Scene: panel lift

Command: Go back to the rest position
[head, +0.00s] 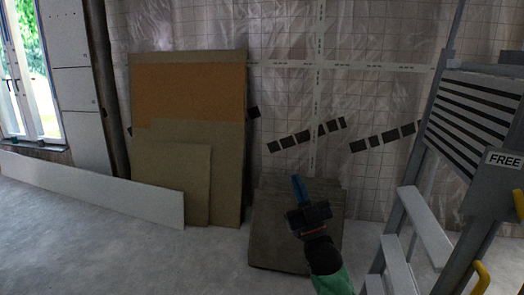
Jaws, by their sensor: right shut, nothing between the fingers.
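My right gripper (300,190) is in the lower middle of the head view, with its blue fingers pointing up. It is shut and holds nothing. Behind it a grey-brown panel (265,235) leans low against the wall, and the gripper and wrist hide part of it. I cannot tell from this view how far the gripper is from that panel. My left gripper is not in view.
Brown boards (185,150), one with an orange area, lean on the wall at left. A long white panel (90,185) lies along the wall. A grey metal lift frame (420,225) with a striped plate (470,115) stands at right. The floor (100,255) at left front is clear.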

